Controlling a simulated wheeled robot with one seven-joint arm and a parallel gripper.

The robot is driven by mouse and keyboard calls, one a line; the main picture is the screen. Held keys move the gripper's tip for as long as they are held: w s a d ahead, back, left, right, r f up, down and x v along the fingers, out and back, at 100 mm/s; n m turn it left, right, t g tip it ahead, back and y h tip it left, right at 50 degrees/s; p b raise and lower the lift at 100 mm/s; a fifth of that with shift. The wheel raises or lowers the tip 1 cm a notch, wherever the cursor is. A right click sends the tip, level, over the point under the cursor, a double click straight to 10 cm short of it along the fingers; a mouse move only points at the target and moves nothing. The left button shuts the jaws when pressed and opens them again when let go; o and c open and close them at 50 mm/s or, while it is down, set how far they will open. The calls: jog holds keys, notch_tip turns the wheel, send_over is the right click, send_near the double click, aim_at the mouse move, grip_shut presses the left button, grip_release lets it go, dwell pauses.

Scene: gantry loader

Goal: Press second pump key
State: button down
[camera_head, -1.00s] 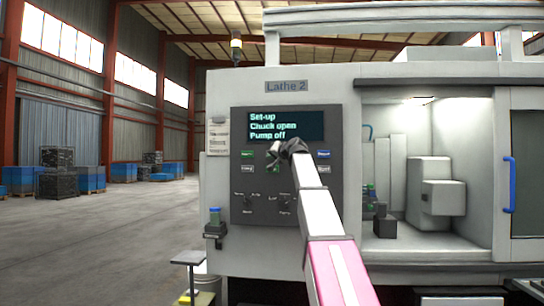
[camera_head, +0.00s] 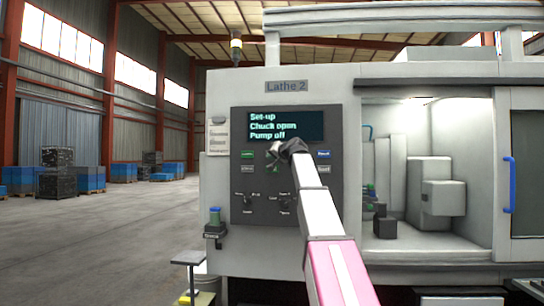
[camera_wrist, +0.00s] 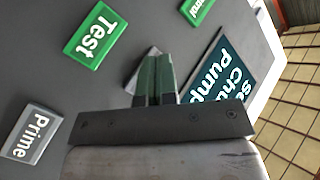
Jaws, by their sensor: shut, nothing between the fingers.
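The lathe's dark control panel (camera_head: 262,209) has a display (camera_head: 309,125) reading "Set-up / Chuck open / Pump off". My gripper (camera_head: 275,152) is shut and empty, in front of the panel just below the display. In the wrist view its shut fingers (camera_wrist: 156,75) cover most of a pale key (camera_wrist: 138,72). I cannot tell whether they touch it. A green "Test" key (camera_wrist: 95,35), a grey "Prime" key (camera_wrist: 30,133) and a partly cut-off green key (camera_wrist: 198,8) are around them. No key legible as a pump key shows; the covered key's label is hidden.
Blue (camera_head: 323,154) and grey (camera_head: 323,169) keys sit right of my arm. Rotary switches (camera_head: 248,201) are lower on the panel. The open lathe bay (camera_head: 440,235) is at right.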

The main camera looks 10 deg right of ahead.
jog(key=shift+w+d, duration=0.15)
jog(key=shift+w, duration=0.25)
jog(key=shift+w+d, duration=0.1)
jog(key=shift+w, duration=0.25)
dwell(0.9)
jog(key=shift+s, duration=0.1)
jog(key=shift+s+a, duration=0.25)
jog(key=shift+s, duration=0.45)
jog(key=s, duration=0.1)
jog(key=s+a, duration=0.1)
jog(key=s, duration=0.2)
jog(key=shift+s+a, duration=0.25)
jog(key=shift+s, duration=0.1)
dwell(0.9)
